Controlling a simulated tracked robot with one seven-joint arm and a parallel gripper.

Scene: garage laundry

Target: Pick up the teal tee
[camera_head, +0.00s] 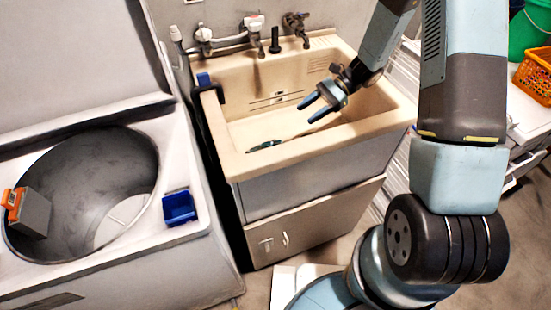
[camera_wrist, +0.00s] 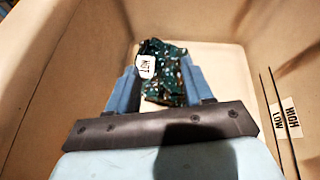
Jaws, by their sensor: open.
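The teal tee (camera_wrist: 165,88) is a crumpled, dark teal cloth with light and reddish specks. It lies on the floor of the beige sink (camera_head: 240,165). In the head view only a small dark strip of the tee (camera_head: 266,145) shows above the sink's front rim; the rest is hidden. My gripper (camera_head: 307,109) is open and empty, inside the sink opening, above and to the right of that strip. In the wrist view the tee lies between and beyond the two blue fingers of my gripper (camera_wrist: 160,76), apparently not gripped. A white "HOT" tag (camera_wrist: 146,67) overlaps the tee.
Sink walls surround my gripper; one bears a LOW/HIGH label (camera_wrist: 287,117). Taps (camera_head: 255,35) stand behind the sink. Left is an open washer drum (camera_head: 85,175) with a blue tray (camera_head: 179,208) beside it. An orange basket (camera_head: 537,75) is at right.

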